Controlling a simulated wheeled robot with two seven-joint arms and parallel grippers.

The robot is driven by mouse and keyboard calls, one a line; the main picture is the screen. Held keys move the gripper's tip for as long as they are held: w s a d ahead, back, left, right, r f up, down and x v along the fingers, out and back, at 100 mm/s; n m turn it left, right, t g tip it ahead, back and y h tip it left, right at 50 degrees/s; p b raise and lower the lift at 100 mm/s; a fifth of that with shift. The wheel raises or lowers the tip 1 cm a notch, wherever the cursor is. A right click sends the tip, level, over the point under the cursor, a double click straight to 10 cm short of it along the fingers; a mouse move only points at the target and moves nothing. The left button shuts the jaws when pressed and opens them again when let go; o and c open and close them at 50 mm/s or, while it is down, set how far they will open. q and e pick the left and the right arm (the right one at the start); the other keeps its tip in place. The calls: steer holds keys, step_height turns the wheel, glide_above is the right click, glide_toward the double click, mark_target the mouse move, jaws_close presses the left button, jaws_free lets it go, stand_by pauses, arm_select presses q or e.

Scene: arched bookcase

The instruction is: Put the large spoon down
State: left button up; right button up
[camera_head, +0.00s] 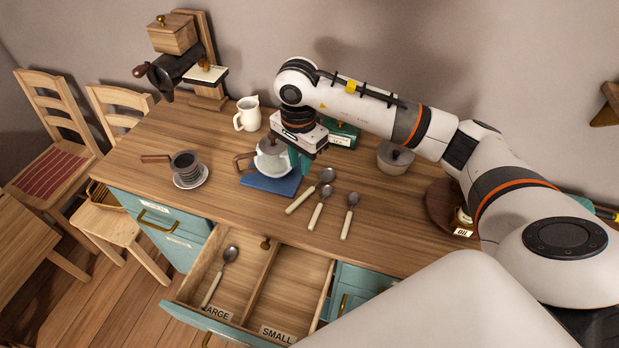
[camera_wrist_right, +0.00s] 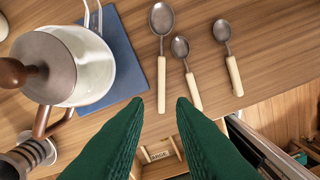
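A large spoon (camera_head: 299,199) with a pale handle lies on the wooden counter; it also shows in the right wrist view (camera_wrist_right: 161,75). Two smaller spoons (camera_head: 319,209) (camera_head: 349,217) lie to its right. Another spoon (camera_head: 218,278) lies in the drawer's left compartment, labelled LARGE. The right compartment (camera_head: 290,288), labelled SMALL, looks empty. My right gripper (camera_wrist_right: 171,103) is above the counter by the teapot, its green fingers apart with nothing between them. My left gripper is out of view.
A teapot (camera_head: 272,158) stands on a blue mat (camera_head: 270,184) right beside my right gripper. A white jug (camera_head: 247,114), a cup on a saucer (camera_head: 187,170), a lidded pot (camera_head: 394,158) and a coffee grinder (camera_head: 173,35) stand around. The drawer (camera_head: 238,325) is pulled open in front.

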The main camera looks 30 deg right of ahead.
steer(key=p, duration=0.2)
glide_above(302, 197)
step_height(302, 197, down, 6)
steer(key=shift+w+f, duration=0.1)
steer(key=shift+f, duration=0.2)
step_height(302, 197, down, 4)
steer(key=shift+f+p, duration=0.2)
steer(key=shift+p, duration=1)
steer(key=shift+f, duration=0.25)
jaws_close()
